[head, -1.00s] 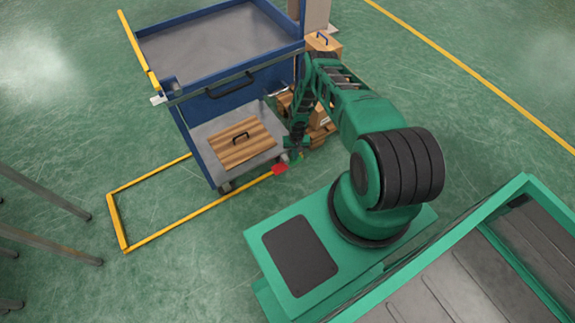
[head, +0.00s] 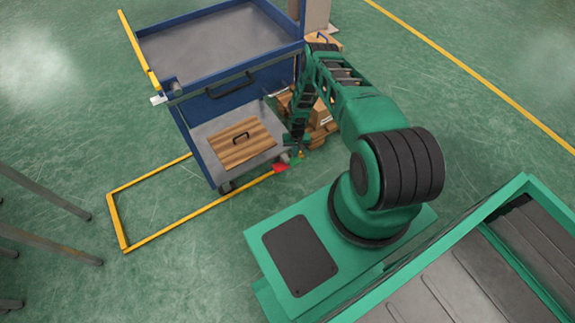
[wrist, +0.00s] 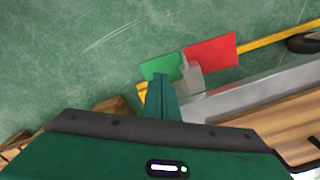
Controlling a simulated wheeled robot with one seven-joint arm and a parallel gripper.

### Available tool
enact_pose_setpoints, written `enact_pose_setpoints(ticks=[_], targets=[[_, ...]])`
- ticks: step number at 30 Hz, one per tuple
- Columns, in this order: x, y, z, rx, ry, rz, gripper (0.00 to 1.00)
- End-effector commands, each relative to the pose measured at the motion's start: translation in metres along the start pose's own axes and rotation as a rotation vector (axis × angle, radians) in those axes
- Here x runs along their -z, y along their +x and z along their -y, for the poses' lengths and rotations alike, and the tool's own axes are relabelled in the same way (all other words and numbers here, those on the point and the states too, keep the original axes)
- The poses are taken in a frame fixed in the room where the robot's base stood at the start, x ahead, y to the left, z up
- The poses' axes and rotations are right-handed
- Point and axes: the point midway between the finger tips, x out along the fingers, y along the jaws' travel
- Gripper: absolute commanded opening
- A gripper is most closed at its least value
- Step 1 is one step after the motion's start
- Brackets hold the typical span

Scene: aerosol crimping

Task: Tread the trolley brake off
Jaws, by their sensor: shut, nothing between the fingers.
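The trolley (head: 212,97) is blue with a grey lower deck and stands inside a yellow floor frame. Its brake pedal shows at the near right corner as a red pad (head: 280,167), also seen in the wrist view (wrist: 211,53). A green pad (wrist: 162,67) sits beside it, with a grey bracket (wrist: 193,76) between them. My gripper (head: 297,153) points down by this corner. In the wrist view its closed fingers (wrist: 161,84) overlap the near edge of the green pad; I cannot tell whether they touch. The gripper is empty.
A wooden lid with a black handle (head: 240,146) lies on the lower deck. Cardboard boxes on a pallet (head: 322,118) stand right behind my gripper. The yellow floor frame (head: 185,218) runs along the trolley's near side.

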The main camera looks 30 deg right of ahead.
Motion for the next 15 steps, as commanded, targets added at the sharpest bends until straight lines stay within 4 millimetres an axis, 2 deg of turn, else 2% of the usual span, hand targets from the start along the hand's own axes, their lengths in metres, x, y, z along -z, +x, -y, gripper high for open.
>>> enact_pose_setpoints(ticks=[15], targets=[[0.001,-0.036,0.000,0.000,0.001,0.000,0.00]])
